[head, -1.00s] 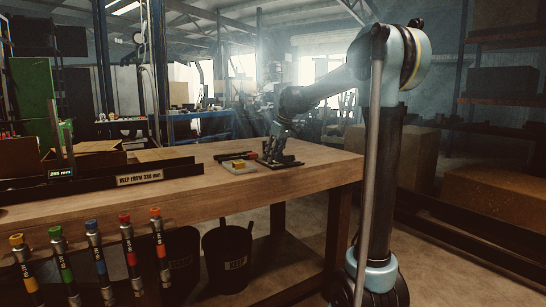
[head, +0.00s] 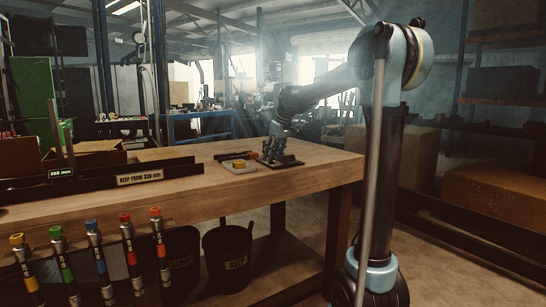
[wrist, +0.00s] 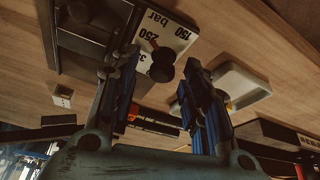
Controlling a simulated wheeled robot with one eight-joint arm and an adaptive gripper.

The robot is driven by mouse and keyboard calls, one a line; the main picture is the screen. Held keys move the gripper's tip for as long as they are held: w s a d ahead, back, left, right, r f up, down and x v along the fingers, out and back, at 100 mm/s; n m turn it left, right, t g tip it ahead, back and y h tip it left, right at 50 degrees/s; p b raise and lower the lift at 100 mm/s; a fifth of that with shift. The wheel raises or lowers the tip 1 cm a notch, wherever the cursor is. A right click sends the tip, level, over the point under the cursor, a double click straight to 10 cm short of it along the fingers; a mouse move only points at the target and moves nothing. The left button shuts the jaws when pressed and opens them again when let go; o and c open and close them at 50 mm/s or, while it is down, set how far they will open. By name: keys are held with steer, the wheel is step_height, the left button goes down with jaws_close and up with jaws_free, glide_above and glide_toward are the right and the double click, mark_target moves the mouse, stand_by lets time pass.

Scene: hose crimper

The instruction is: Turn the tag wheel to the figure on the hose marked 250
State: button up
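The tag wheel's plate (wrist: 172,32) shows at the top of the wrist view, with the figures 150 and 250, part of another figure and the word bar. A black knob (wrist: 161,66) stands out from it. My gripper (wrist: 163,76) is open, one blue-padded finger each side of the knob, with clear gaps; I cannot tell if the knob is within finger depth. In the head view my gripper (head: 274,153) is low over the dark device on the bench. Several hoses with coloured collars, such as the blue one (head: 98,255), hang at the bench front; their markings are too small to read.
The wooden bench (head: 225,195) carries a small pale tray (head: 239,167) with a yellow piece, left of my gripper. A long dark rack (head: 90,185) with a keep sign lies further left. A black bin (head: 228,262) stands below. The bench's right end is clear.

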steer(key=v, duration=1.2)
steer(key=shift+f, duration=0.1)
steer(key=s+d+f+m+h, duration=0.1)
steer(key=s+d+f+m, duration=0.2)
steer(key=s+d+f, duration=0.3)
steer(key=s+d+f+m+h, duration=0.1)
steer(key=s+d+f+m, duration=0.2)
steer(key=s+f, duration=1.4)
steer(key=s+d+f+m+h, duration=0.1)
steer(key=s+d+f+m, duration=0.2)
steer(key=s+d+f, duration=0.8)
steer(key=s+f, duration=0.1)
steer(key=s, duration=0.2)
steer(key=shift+s+g, duration=0.4)
